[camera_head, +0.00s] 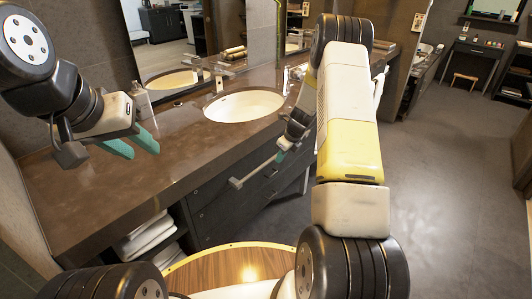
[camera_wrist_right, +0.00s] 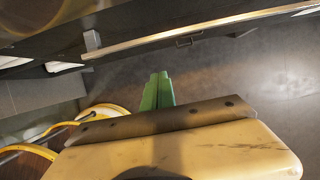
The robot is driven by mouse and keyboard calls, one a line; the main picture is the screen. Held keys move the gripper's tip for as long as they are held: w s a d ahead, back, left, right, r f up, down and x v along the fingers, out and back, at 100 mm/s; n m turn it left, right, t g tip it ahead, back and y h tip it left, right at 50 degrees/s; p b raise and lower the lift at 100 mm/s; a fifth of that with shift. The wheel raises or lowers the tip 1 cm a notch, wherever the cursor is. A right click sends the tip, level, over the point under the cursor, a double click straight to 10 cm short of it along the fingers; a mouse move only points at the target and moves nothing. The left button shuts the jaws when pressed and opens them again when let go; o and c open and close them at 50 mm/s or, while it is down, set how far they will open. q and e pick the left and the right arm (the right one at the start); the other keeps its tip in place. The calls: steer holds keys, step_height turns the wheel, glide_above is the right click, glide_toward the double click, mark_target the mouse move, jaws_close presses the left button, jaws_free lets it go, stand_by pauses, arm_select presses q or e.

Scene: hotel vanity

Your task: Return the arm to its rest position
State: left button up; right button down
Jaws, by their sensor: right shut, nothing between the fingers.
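My left gripper (camera_head: 143,153) is at the left in the head view, above the brown vanity counter. Its two green fingers are apart and nothing shows between them. My right gripper (camera_head: 280,156) is in front of the counter's front edge, partly hidden by my own right arm, which fills the middle right of the view. In the right wrist view its green fingers (camera_wrist_right: 157,91) are together and empty, over the grey floor.
The counter (camera_head: 190,132) holds a white sink (camera_head: 243,106) and a bottle (camera_head: 141,101). A long bar handle (camera_head: 254,172) crosses the dark drawers near my right gripper. Folded towels (camera_head: 150,235) lie on the shelf below. Open floor (camera_head: 440,170) lies to the right.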

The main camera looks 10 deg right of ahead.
steer(key=s+a+r+n, duration=0.2)
steer(key=s+r+n, duration=0.3)
steer(key=r, duration=0.4)
steer(key=s+a+r+n+t, duration=0.15)
steer(key=s+r+n, duration=0.25)
steer(key=r, duration=0.6)
steer(key=s+a+r+n, duration=0.3)
steer(key=s+r+n, duration=0.2)
steer(key=r, duration=0.4)
steer(key=s+a+r+n, duration=0.1)
steer(key=s+r+n, duration=0.2)
steer(key=s+n, duration=0.4)
steer(key=s+a+r+n+t, duration=0.1)
steer(key=s+r+n, duration=0.3)
steer(key=s+n, duration=0.4)
steer(key=s, duration=0.7)
steer(key=shift+h, duration=0.3)
steer(key=shift+r, duration=0.1)
